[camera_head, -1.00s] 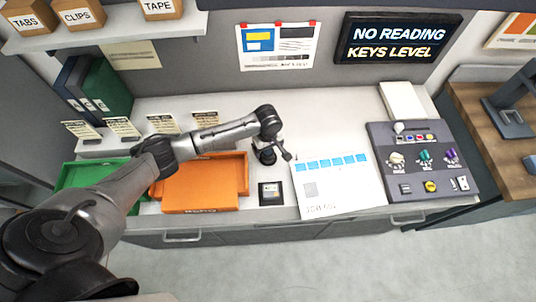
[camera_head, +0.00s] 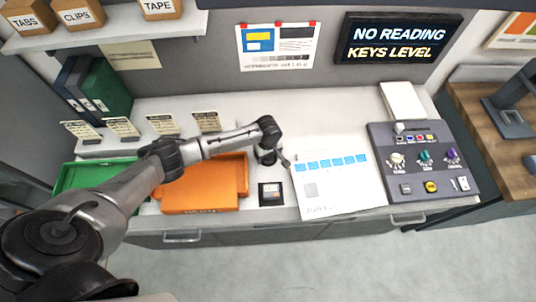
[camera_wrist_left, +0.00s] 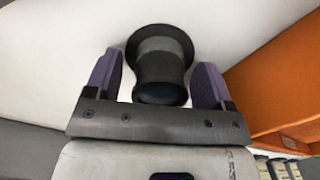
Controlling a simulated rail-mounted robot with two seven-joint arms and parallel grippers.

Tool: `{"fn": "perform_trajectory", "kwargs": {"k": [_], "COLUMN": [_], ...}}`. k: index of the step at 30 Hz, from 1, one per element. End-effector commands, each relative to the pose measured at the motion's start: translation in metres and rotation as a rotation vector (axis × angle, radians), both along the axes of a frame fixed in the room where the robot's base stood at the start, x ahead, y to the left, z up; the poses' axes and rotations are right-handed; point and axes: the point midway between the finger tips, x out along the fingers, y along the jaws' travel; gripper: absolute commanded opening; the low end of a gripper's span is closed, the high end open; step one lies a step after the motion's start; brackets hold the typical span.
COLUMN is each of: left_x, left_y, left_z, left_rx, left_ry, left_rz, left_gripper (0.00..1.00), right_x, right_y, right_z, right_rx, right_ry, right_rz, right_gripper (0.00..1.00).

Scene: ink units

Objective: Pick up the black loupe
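The black loupe (camera_wrist_left: 160,65) stands on the pale worktop in the left wrist view, flared at both ends and narrower in the middle. My left gripper (camera_wrist_left: 158,60) is open, with one purple-grey finger on each side of the loupe. A small gap shows beside the loupe's waist, so the fingers do not look closed on it. In the head view the loupe (camera_head: 265,157) is a small dark shape, partly hidden by my left wrist, just right of the orange tray. My right gripper is not in view.
The orange tray (camera_head: 205,205) and green tray (camera_head: 72,178) lie to the left. A small black-framed square (camera_head: 271,194) lies in front of the loupe. A white sheet (camera_head: 340,180) and a grey control panel (camera_head: 425,165) are to the right. Cards (camera_head: 206,121) stand behind.

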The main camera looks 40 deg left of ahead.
Motion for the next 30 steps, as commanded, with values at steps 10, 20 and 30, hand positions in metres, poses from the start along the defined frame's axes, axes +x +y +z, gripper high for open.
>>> {"fn": "perform_trajectory", "kwargs": {"k": [10, 20, 30], "left_x": [0.0, 0.0, 0.0], "left_y": [0.0, 0.0, 0.0], "left_z": [0.0, 0.0, 0.023], "left_rx": [0.0, 0.0, 0.0], "left_ry": [0.001, 0.0, -0.002], "left_rz": [0.0, 0.0, 0.0], "left_gripper": [0.42, 0.29, 0.29], "right_x": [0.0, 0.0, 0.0], "right_y": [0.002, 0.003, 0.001], "right_z": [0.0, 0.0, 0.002], "right_rx": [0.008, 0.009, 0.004], "right_ry": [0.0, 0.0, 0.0], "right_rz": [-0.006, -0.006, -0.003], "right_gripper": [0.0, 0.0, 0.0]}}
